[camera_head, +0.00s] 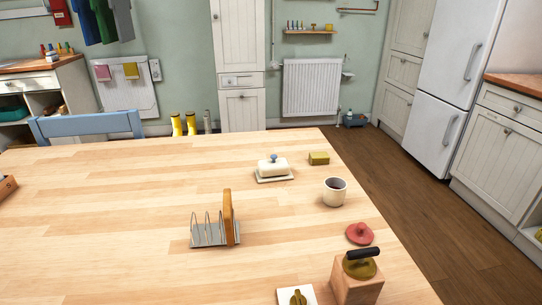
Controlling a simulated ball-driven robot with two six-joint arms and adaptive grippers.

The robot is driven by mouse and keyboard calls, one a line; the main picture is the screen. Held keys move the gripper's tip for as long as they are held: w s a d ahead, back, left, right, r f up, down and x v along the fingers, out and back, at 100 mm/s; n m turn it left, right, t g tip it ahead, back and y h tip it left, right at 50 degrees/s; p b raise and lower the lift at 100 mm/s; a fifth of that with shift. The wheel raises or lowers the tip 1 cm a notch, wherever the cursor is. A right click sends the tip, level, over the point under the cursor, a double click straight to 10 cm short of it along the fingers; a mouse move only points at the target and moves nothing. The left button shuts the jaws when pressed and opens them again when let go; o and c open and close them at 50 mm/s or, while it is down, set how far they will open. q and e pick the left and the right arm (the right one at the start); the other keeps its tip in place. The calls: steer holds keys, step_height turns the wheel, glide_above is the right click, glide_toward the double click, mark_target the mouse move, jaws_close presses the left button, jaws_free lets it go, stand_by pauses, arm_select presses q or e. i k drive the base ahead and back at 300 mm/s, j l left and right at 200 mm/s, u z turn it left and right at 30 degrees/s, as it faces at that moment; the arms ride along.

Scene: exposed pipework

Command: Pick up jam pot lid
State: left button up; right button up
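A small red round lid with a knob on top (360,233), which looks like the jam pot lid, lies on the wooden table (110,215) near its right edge. It sits just behind a wooden block and in front of a white cup. I see no open jam pot that clearly belongs to it. Neither of my grippers shows in the head view.
A wooden block with an olive top and black handle (356,280) stands close in front of the lid. The white cup (335,192), butter dish (273,170), yellow-green block (319,158) and toast rack (208,235) stand on the table. The table's left middle is clear.

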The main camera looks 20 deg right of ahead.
mark_target(359, 233)
steer(key=k+l+z, duration=0.1)
steer(key=z, duration=0.25)
steer(key=l+z, duration=0.15)
steer(key=z, duration=0.2)
steer(key=k+l+z, duration=0.15)
steer(key=z, duration=0.2)
